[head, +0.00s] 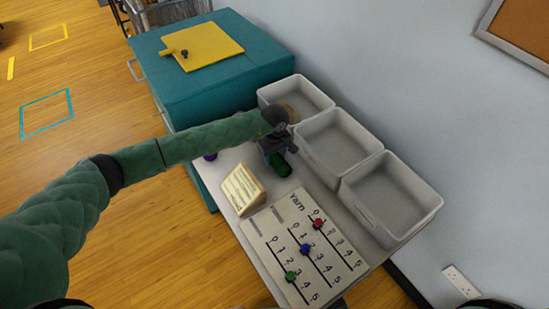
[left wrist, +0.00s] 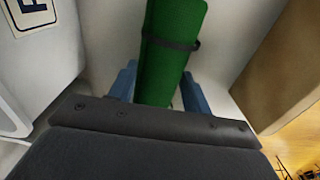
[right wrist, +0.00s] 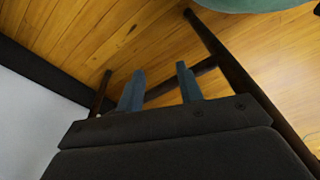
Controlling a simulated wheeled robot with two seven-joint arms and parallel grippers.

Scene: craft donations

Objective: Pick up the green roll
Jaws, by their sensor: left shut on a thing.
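The green roll (head: 282,166) is on or just above the white table in the head view, partly hidden by my left gripper. In the left wrist view the green roll (left wrist: 172,55), with a dark band around it, lies between the two blue fingers. My left gripper (head: 274,150) is shut on it. I cannot tell whether the roll touches the table. My right gripper (right wrist: 158,80) shows only in the right wrist view, with its fingers apart and nothing between them.
Three grey bins (head: 343,111) line the wall side of the table. A cream wedge sign (head: 243,190) and a Yarn counting board (head: 333,257) with red, blue and green markers lie in front. A purple thing (head: 210,156) shows beside my left arm. A teal cabinet (head: 205,92) stands behind.

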